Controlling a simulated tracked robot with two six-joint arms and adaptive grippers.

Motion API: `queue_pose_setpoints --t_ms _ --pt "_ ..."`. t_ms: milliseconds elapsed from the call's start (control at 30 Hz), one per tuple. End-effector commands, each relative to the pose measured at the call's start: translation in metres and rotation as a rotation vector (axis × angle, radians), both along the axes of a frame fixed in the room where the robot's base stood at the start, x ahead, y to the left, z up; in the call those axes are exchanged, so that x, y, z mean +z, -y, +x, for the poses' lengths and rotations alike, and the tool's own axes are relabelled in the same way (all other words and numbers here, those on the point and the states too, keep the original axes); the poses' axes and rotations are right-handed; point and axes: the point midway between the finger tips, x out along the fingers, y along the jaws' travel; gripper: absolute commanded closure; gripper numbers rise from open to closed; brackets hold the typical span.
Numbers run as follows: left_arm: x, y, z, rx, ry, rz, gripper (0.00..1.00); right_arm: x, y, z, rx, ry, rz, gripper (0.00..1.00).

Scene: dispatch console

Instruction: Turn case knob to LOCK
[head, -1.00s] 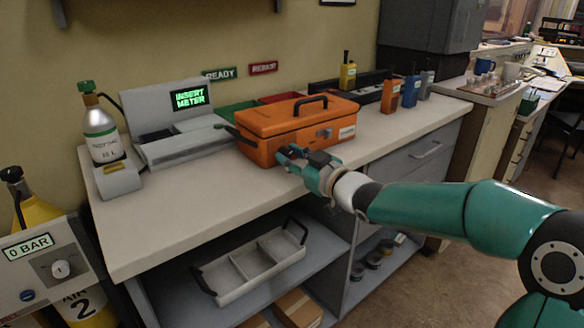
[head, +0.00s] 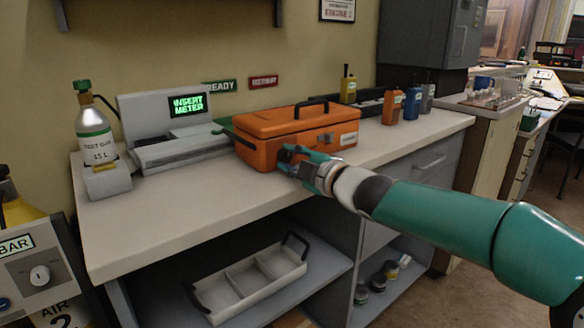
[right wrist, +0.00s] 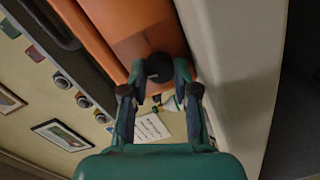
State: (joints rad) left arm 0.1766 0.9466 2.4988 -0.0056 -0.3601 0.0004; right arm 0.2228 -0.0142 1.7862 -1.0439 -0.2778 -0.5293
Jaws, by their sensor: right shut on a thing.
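The orange case (head: 262,152) sits shut on the counter, its black handle on top. My right gripper (head: 286,157) is at the case's front face, hiding most of that spot in the head view. In the right wrist view the orange case (right wrist: 130,18) fills the top, and a dark round knob (right wrist: 158,66) sits between the fingertips of my right gripper (right wrist: 159,78). The fingers are shut on this knob. Its pointer and any LOCK marking cannot be made out. My left gripper is in neither view.
A grey tester (head: 165,125) reading "INSERT METER" and a gas cylinder (head: 93,135) stand left of the case. Several handheld meters (head: 392,107) stand to its right. A divided tray (head: 250,280) lies on the shelf below. The counter's front strip (head: 200,190) is clear.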

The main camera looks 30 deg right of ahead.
Motion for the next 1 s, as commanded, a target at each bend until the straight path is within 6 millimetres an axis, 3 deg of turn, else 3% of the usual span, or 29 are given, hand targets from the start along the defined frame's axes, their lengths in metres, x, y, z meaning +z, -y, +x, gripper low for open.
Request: queue_pose_setpoints --t_ms 400,900,933,1000 --pt "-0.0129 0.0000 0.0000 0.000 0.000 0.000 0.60 -0.0041 -0.0024 0.0007 0.004 -0.001 -0.183 1.00" --pt "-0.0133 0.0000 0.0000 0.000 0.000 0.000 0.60 -0.0047 -0.0027 0.0010 0.005 -0.003 -0.200 1.00" --pt "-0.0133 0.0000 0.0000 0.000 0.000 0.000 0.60 -0.0047 -0.0027 0.0011 0.005 -0.003 -0.200 0.66" --pt "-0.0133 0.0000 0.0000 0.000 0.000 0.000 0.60 -0.0044 -0.0025 0.0010 0.005 -0.002 -0.200 0.54"
